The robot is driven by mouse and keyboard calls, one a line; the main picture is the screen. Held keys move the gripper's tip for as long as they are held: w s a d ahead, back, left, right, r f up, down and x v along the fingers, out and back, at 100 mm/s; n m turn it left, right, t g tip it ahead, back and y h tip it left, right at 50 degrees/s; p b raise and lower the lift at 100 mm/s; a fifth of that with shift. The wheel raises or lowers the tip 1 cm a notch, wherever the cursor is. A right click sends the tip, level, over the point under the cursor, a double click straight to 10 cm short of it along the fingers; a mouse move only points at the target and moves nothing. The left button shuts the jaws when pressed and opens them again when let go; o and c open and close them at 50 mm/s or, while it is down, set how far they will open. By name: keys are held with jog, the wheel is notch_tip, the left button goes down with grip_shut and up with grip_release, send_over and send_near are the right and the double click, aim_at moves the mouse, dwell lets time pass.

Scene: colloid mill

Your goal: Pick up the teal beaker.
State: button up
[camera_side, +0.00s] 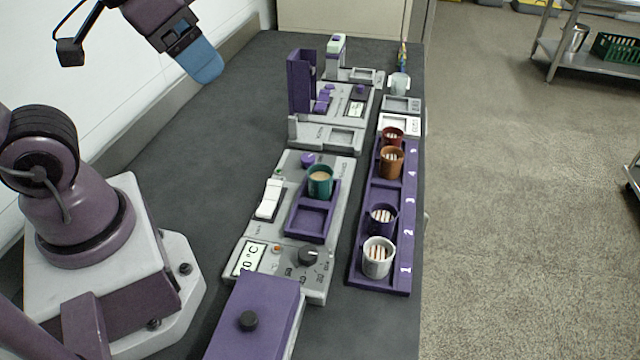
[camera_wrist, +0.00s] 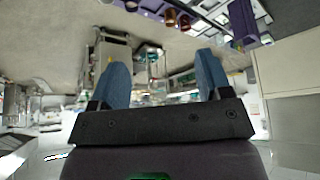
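The teal beaker (camera_side: 320,181) stands upright with tan contents in the rear slot of a small purple two-slot holder (camera_side: 311,219). That holder sits on a grey device with a dial and a temperature display (camera_side: 250,258). The front slot is empty. My gripper (camera_side: 206,66) is high at the upper left of the side view, well away from the beaker and touching nothing. In the wrist view, its two blue fingers (camera_wrist: 164,80) are spread apart with nothing held between them. I cannot surely pick out the teal beaker in the wrist view.
A numbered purple rack (camera_side: 354,274) to the right holds white (camera_side: 378,258), dark purple (camera_side: 382,220), orange (camera_side: 391,163) and dark red (camera_side: 392,137) beakers. A tall purple stand (camera_side: 301,81) rises behind. A purple box (camera_side: 254,315) is in front. The dark table's left part is clear.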

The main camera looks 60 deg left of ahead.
jog(key=shift+o, duration=0.5)
jog(key=shift+f, duration=0.1)
jog(key=m+g, duration=0.6)
jog(key=m, duration=0.5)
send_over(320, 183)
jog(key=s+a, duration=0.1)
jog(key=a, duration=0.1)
notch_tip(320, 183, down, 17)
jog(key=w+f+m, duration=0.1)
jog(key=w+m, duration=0.2)
jog(key=m, duration=0.4)
notch_tip(320, 183, down, 7)
jog(key=shift+f, duration=0.2)
jog(key=shift+s+f, duration=0.2)
jog(key=shift+f, duration=1.15)
jog(key=shift+s+f, duration=0.2)
jog(key=shift+f, duration=1.1)
jog(key=c, duration=1.1)
